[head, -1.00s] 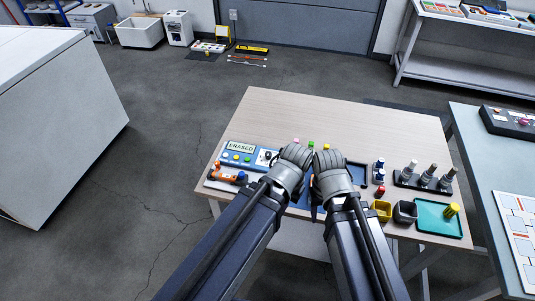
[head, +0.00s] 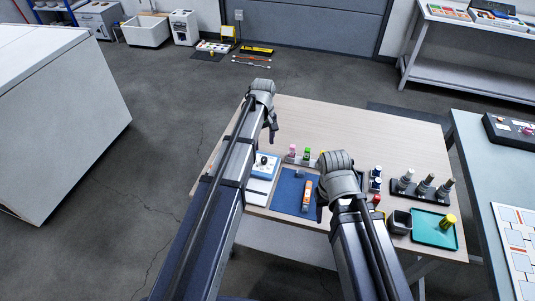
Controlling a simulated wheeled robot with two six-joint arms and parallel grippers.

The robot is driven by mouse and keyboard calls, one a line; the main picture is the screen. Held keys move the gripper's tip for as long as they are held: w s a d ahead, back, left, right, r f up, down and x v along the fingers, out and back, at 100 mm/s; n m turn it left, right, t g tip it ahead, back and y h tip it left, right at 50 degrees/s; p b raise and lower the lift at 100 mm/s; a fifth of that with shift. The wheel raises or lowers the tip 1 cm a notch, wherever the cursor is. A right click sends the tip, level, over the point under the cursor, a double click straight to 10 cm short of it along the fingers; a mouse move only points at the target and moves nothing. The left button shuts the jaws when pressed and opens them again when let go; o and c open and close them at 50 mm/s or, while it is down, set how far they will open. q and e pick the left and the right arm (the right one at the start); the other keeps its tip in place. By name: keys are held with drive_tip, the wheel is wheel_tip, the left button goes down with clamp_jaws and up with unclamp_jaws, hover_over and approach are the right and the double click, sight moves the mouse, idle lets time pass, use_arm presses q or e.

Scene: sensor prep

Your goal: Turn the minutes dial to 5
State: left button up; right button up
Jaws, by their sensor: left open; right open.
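A blue and white panel with a black dial (head: 262,160) lies on the wooden table; my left arm hides its left part. Markings on the dial are too small to read. My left gripper (head: 271,130) is open above the table, beyond and slightly right of the dial, and apart from it. My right gripper (head: 321,202) is open and points down beside an orange and white tool (head: 307,192) on the blue mat (head: 287,195). I cannot tell whether it touches the tool.
Pink and green small bottles (head: 307,152) stand behind the mat. To the right are a dark grey cup (head: 400,222), a teal tray (head: 434,230) and a black rack (head: 420,190) with grey posts. The table's far part (head: 350,125) is clear.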

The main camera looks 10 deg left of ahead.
sight(264, 159)
use_arm(q)
drive_tip(key=shift+s+f+b, duration=0.1)
drive_tip(key=shift+f+b, duration=0.2)
wheel_tip(264, 159, down, 7)
drive_tip(key=b, duration=0.7)
drive_tip(key=shift+f, duration=0.15)
clamp_jaws()
